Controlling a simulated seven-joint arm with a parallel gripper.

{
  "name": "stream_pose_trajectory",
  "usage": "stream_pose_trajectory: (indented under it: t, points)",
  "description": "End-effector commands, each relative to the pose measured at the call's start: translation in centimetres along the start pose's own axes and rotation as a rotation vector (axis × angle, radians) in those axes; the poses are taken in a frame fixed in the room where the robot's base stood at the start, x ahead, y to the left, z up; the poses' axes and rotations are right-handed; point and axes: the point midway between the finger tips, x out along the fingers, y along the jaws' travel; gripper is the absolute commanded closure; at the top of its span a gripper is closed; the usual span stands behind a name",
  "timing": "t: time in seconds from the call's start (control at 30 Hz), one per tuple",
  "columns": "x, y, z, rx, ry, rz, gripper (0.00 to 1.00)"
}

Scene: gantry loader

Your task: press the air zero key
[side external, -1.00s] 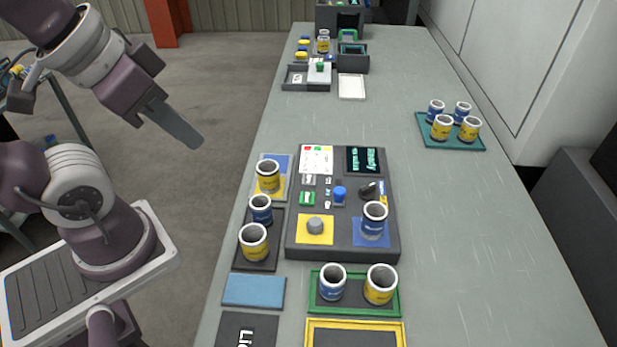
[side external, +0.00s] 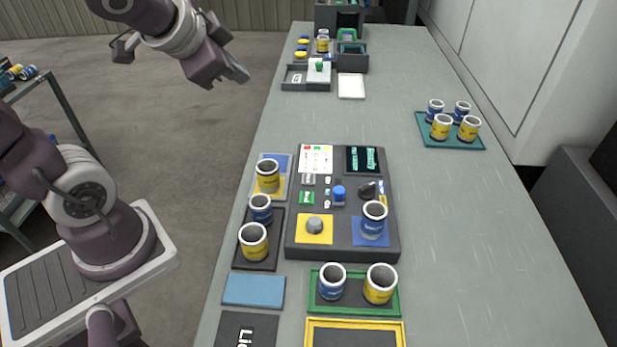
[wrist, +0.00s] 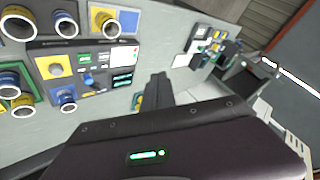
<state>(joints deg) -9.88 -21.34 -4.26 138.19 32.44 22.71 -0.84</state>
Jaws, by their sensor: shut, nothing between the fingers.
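The dark control panel (side external: 343,248) lies on the grey bench. It carries a green key (side external: 307,198), a grey key (side external: 308,180), a blue knob (side external: 339,193), a grey round button (side external: 315,225) on a yellow square and a lit display (side external: 362,160). Labels are too small to read, so I cannot tell which one is the air zero key. My gripper (side external: 238,73) is shut and empty, raised left of the bench, well apart from the panel. In the wrist view my gripper (wrist: 157,82) points past the panel (wrist: 40,68).
A blue-labelled cup (side external: 373,220) stands on the panel's blue square. Several cups stand along its left side, and two in the green-framed tray (side external: 398,307). A teal tray (side external: 470,146) of cups is at the right. Bench right of the panel is clear.

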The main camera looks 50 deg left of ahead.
Motion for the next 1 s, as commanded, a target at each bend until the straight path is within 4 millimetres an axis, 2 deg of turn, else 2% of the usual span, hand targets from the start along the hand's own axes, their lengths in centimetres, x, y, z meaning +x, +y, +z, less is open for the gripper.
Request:
stream_pose_trajectory:
  t: [0.03, 0.07, 0.17, 0.23, 0.33, 0.43, 0.53, 1.0]
  points:
    - [2.1, -0.6, -1.1, 0.091, 0.029, -0.009, 1.00]
    - [3.3, -0.8, -2.0, 0.156, 0.058, -0.009, 1.00]
    - [7.6, 0.0, -4.3, 0.382, 0.173, 0.053, 1.00]
    - [10.1, 1.9, -5.0, 0.524, 0.266, 0.149, 1.00]
    - [12.2, 5.3, -4.8, 0.666, 0.390, 0.311, 1.00]
    - [12.8, 8.0, -3.9, 0.745, 0.484, 0.448, 1.00]
    - [12.8, 9.5, -3.2, 0.781, 0.540, 0.533, 1.00]
    - [12.9, 10.3, -2.6, 0.795, 0.563, 0.568, 1.00]
